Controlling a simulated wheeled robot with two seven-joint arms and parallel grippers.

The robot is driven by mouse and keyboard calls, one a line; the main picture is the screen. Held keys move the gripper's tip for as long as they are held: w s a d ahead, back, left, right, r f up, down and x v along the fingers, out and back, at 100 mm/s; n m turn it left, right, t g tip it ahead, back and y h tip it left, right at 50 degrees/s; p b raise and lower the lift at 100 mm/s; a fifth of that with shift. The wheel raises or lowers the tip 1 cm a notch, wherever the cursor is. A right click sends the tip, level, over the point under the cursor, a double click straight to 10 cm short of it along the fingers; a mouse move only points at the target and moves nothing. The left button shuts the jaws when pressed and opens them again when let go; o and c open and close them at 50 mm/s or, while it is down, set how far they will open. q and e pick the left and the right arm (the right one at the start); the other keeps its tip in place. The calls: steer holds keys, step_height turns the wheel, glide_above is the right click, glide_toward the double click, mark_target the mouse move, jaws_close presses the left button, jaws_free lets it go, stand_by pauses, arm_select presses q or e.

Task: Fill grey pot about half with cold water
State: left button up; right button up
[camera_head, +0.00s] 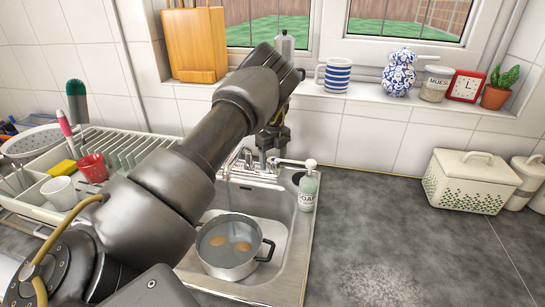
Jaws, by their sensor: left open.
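The grey pot (227,263) sits upright in the sink basin (287,240). It looks partly filled with clear or greyish liquid, and two brown rounded shapes (243,246) show inside. The metal tap (246,171) stands at the back of the sink, partly hidden by my left arm. My left gripper (267,158) points down at the tap's upper part, close to or touching it; I cannot tell which. It is open, and nothing is seen held in it. My right gripper is out of view.
A soap bottle (308,186) stands at the sink's right rear. A dish rack (128,150) with a red cup (93,168) and a white cup (60,193) is on the left. A cream bread bin (468,182) stands at right. The dark worktop (380,225) between is clear.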

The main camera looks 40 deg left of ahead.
arm_select(q)
steer(key=c, duration=0.9)
steer(key=shift+a, duration=0.15)
steer(key=shift+c, duration=0.5)
steer(key=shift+m, duration=0.3)
steer(key=m, duration=0.2)
steer(key=shift+m, duration=0.3)
steer(key=shift+m+p, duration=0.4)
steer(key=shift+m, duration=1.6)
